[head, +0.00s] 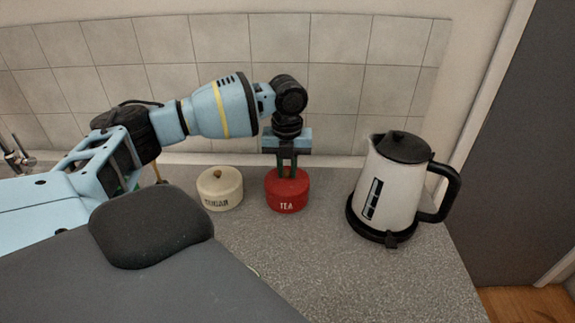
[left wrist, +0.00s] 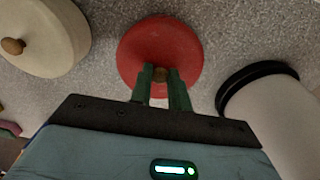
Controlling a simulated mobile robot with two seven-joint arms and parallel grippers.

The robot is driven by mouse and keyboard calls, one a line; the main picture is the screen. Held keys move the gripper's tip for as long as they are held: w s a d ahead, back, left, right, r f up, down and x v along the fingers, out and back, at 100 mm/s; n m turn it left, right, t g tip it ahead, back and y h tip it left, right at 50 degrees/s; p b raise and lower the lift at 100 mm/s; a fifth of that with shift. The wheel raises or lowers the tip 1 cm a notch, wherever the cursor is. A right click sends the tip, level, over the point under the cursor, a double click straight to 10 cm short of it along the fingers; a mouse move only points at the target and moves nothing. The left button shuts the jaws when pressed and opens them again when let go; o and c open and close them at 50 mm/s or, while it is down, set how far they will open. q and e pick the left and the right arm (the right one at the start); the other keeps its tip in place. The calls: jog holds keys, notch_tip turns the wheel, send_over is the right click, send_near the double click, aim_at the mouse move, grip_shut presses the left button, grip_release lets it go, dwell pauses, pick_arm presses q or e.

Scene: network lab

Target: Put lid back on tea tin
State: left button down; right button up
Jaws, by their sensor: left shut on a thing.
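The red tea tin (head: 287,197), marked TEA, stands upright on the worktop between a cream tin and a kettle. My left gripper (head: 287,172) points straight down over the tin. Its green fingers (left wrist: 160,80) are shut on the lid's knob. My right gripper is not in view.
The cream tin (head: 219,190) with a wooden knob stands close to the left of the tea tin. A white and black kettle (head: 392,190) stands to the right. The tiled wall (head: 335,80) is behind. The grey worktop (head: 310,260) is clear in front.

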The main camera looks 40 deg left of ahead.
pick_arm(q)
jog(key=shift+p, duration=0.35)
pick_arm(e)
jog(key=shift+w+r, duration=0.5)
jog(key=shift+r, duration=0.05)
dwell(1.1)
pick_arm(q)
jog(key=shift+f, duration=0.15)
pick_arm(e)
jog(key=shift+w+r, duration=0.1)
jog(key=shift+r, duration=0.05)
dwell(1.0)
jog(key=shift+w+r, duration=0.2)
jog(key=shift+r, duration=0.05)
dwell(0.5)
pick_arm(q)
jog(key=c, duration=0.8)
grip_release()
jog(key=shift+o, duration=0.2)
